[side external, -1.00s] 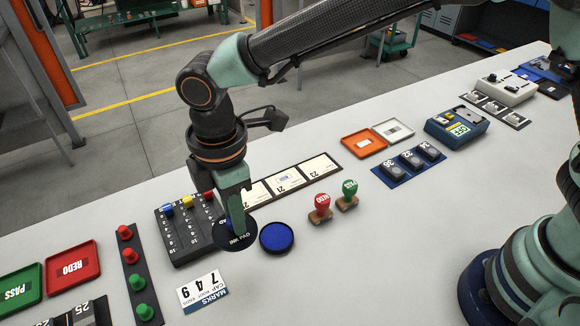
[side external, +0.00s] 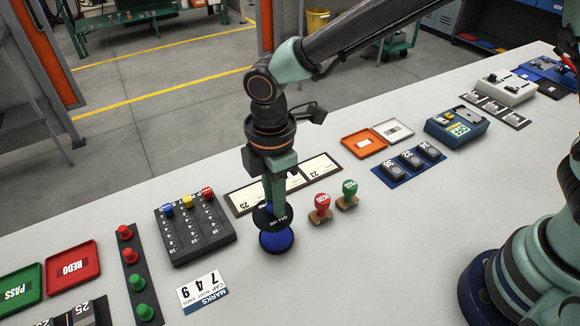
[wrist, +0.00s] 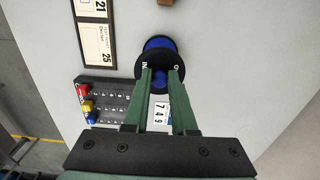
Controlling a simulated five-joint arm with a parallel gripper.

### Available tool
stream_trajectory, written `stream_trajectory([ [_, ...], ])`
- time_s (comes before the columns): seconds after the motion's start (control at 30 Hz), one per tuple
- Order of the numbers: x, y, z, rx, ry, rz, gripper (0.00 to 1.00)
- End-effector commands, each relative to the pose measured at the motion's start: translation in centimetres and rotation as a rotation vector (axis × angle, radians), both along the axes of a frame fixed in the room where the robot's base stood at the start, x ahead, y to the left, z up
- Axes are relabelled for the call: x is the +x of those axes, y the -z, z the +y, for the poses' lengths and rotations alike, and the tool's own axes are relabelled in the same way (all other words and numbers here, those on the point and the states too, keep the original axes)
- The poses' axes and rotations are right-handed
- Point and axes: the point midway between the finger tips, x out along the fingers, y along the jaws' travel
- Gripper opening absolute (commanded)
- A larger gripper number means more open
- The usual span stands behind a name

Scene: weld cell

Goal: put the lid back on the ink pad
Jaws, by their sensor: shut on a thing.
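The ink pad (side external: 277,242) is a round blue pad on the table; its blue also shows in the wrist view (wrist: 160,43). My gripper (side external: 273,212) is shut on the black round lid (side external: 264,219), which has white lettering. The lid also shows in the wrist view (wrist: 147,72) between my fingertips. In the side view the lid is tilted or seen at an angle and overlaps the far part of the pad. I cannot tell whether the lid touches the pad. My fingers hide part of the lid.
A red-handled stamp (side external: 321,208) and a green-handled stamp (side external: 347,194) stand close on the right. A black slider panel (side external: 195,230) with coloured knobs lies on the left. A card reading 749 (side external: 202,291) lies in front. Framed number cards (side external: 242,201) lie behind.

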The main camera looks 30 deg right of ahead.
Motion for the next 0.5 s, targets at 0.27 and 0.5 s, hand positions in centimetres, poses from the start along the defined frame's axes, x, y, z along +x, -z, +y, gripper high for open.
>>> stream_trajectory([
  [0.27, -0.1, 1.8, -0.5, -0.002, -0.001, 0.002, 0.00],
  [0.5, -0.1, 3.9, -0.4, -0.002, -0.001, 0.002, 0.00],
])
